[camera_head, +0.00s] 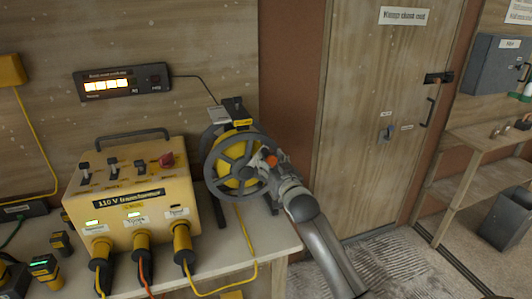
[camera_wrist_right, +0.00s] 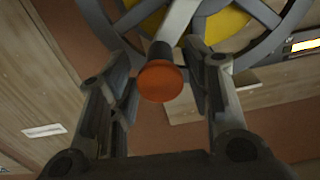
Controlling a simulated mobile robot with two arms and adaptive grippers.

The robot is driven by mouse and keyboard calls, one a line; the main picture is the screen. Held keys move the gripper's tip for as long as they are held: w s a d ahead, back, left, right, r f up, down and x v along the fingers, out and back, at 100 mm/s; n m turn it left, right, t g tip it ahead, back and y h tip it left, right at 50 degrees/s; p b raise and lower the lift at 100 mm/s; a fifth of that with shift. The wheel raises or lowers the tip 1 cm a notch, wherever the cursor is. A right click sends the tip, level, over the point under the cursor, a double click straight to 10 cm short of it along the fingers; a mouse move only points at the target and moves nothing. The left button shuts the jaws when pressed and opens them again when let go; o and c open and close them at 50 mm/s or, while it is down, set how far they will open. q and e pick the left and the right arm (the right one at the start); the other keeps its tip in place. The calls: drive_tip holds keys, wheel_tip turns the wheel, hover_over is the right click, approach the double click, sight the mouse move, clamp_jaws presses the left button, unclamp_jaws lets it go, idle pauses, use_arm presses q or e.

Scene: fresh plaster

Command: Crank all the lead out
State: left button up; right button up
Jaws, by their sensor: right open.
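A cable reel (camera_head: 232,165) with a grey spoked wheel and yellow lead wound inside stands on the bench. Its crank handle has an orange-red knob (camera_wrist_right: 161,82), which also shows in the head view (camera_head: 271,160). My right gripper (camera_wrist_right: 165,68) is open with a finger on either side of the knob, apart from it as far as I can tell. In the head view the right gripper (camera_head: 270,166) is in front of the reel's right side. A yellow lead (camera_head: 247,245) runs down from the reel over the bench. My left gripper is not in view.
A yellow 110 V transformer (camera_head: 130,205) with several plugs stands left of the reel. A lit display box (camera_head: 124,82) is on the wall above. A wooden door (camera_head: 385,120) and a shelf (camera_head: 480,140) are to the right.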

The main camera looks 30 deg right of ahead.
drive_tip(key=shift+p+x, duration=0.4)
drive_tip(key=shift+x, duration=1.65)
clamp_jaws()
